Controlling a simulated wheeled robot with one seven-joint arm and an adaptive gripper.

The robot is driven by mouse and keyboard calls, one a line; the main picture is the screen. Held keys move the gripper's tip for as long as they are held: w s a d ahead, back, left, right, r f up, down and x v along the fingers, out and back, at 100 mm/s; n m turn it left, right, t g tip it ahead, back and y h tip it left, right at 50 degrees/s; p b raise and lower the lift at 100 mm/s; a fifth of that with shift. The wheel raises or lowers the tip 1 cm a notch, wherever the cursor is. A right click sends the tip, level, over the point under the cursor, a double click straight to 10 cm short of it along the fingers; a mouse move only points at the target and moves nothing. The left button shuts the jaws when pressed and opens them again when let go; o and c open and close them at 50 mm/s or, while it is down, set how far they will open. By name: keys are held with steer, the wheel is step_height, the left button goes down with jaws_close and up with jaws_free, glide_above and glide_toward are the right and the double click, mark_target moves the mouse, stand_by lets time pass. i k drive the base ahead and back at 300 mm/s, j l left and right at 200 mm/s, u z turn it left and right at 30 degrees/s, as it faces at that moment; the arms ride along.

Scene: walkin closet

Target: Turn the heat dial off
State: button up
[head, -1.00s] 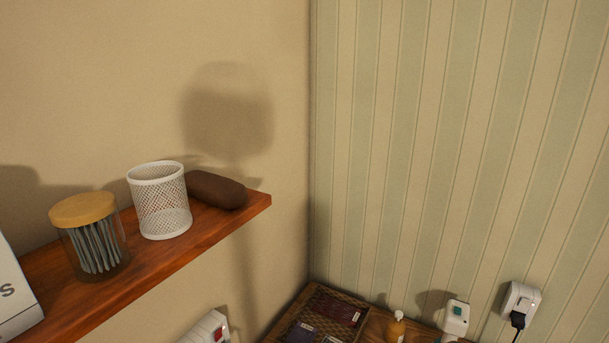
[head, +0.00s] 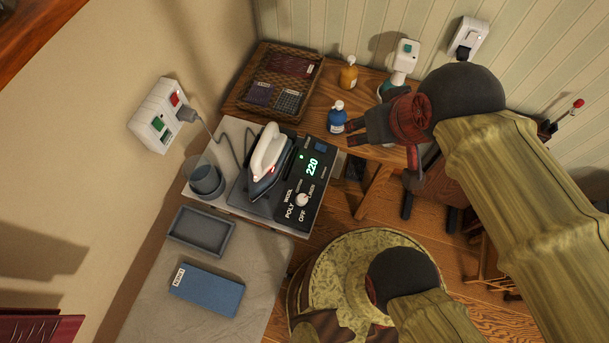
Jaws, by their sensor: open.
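The heat dial (head: 302,200) is a small white knob on the dark control panel (head: 318,172) of the ironing station. Labels around it include WOOL, POLY, OFF and LINEN. The knob's exact pointing is too small to tell. A green display (head: 312,167) above it reads 220. The iron (head: 268,160), with a white handle, rests on the station just left of the panel. My gripper (head: 366,120) is open and empty. It is up and to the right of the dial, well apart from it, beside the blue bottle in the picture.
A blue pump bottle (head: 337,117) and an amber one (head: 348,76) stand on the wooden table near a wicker tray (head: 257,112). A cup (head: 206,178), a grey tray (head: 201,231) and a blue box (head: 206,291) lie left of the dial. A cord runs to the wall socket (head: 158,118).

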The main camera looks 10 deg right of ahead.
mark_target(302, 199)
steer(key=u, duration=0.8)
